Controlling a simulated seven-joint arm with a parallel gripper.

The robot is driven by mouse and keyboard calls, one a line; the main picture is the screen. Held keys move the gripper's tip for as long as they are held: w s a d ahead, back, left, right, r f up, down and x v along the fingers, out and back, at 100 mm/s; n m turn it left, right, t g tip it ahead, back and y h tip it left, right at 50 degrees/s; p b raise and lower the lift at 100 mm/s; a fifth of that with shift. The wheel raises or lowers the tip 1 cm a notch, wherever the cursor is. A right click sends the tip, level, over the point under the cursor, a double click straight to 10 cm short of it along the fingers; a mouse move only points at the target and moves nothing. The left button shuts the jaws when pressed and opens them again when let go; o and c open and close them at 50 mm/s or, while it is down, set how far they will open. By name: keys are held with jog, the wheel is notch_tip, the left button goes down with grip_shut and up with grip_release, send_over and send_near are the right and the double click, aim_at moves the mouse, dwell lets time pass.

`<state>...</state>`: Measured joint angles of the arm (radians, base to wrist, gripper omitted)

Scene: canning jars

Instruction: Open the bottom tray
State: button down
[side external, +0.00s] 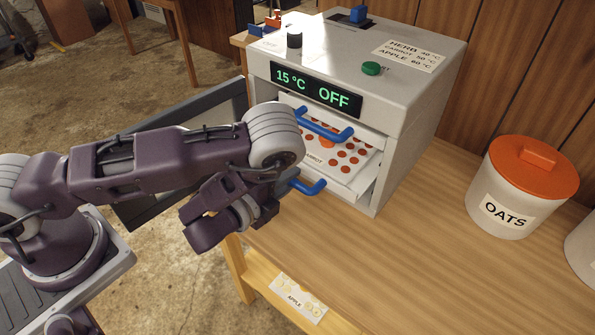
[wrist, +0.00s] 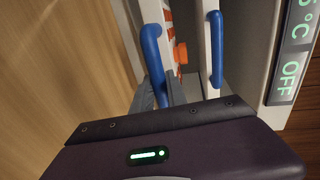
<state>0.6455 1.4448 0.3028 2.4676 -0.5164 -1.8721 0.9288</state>
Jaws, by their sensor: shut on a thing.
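The white dehydrator (side external: 400,110) stands on the wooden table with its front open. The bottom tray's blue handle (side external: 308,187) shows low on the front, partly hidden by my gripper. In the wrist view this handle (wrist: 152,50) is the left one of two. My gripper (wrist: 160,94) is shut on it near one end; the side view hides the exact contact.
The dehydrator's dark door (side external: 180,125) hangs open to the left, behind my arm. The display (side external: 315,92) reads 15 °C and OFF. An oats jar (side external: 515,195) with an orange lid stands right. An apple card (side external: 299,298) lies below the table edge.

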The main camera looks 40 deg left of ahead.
jog(key=c, duration=1.3)
grip_release()
